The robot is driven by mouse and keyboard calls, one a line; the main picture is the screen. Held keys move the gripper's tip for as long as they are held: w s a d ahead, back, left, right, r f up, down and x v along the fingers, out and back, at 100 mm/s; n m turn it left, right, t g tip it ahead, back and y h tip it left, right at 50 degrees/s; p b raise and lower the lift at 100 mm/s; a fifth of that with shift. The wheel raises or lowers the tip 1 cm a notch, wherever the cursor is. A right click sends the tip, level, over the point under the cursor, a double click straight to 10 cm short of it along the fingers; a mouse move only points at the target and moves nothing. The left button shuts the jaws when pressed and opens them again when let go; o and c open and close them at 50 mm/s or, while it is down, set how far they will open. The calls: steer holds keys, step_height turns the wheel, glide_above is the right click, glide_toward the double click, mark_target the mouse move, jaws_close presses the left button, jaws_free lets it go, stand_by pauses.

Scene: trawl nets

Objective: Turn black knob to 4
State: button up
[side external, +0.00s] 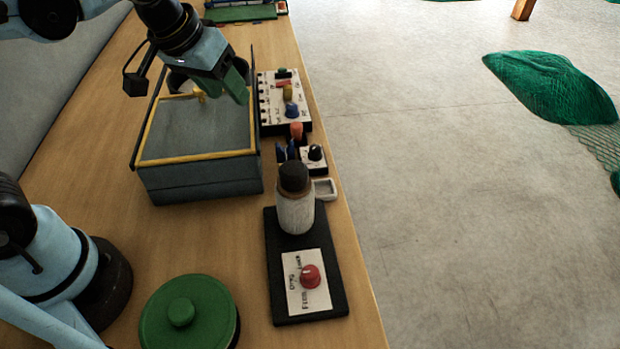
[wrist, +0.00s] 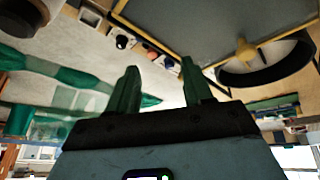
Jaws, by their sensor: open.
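The black knob (side external: 315,152) sits on a small white-faced panel (side external: 316,164) near the table's right edge, just right of the grey box. It also shows in the wrist view (wrist: 121,41), upper left of the fingers. Its dial markings and where it points are too small to read. My gripper (side external: 238,82), with green fingers, is open and empty. It hangs above the far right part of the grey box, further back than the black knob and apart from it. In the wrist view its two fingers (wrist: 162,85) stand apart with nothing between them.
A grey box (side external: 200,179) with a yellow rim stands left of the knob. Behind the knob is a panel with several coloured knobs (side external: 288,107). In front stand a white bottle (side external: 295,212) with a dark cap and a red knob (side external: 309,276). A green lid (side external: 188,318) lies nearer.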

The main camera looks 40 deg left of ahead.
steer(key=w+d+n+g, duration=0.2)
steer(key=w+d+g, duration=0.1)
steer(key=w+d, duration=0.3)
steer(key=n+g, duration=0.2)
glide_above(315, 146)
step_height(315, 146, down, 3)
step_height(315, 146, down, 11)
steer(key=shift+f, duration=0.1)
steer(key=shift+c, duration=0.2)
jaws_close()
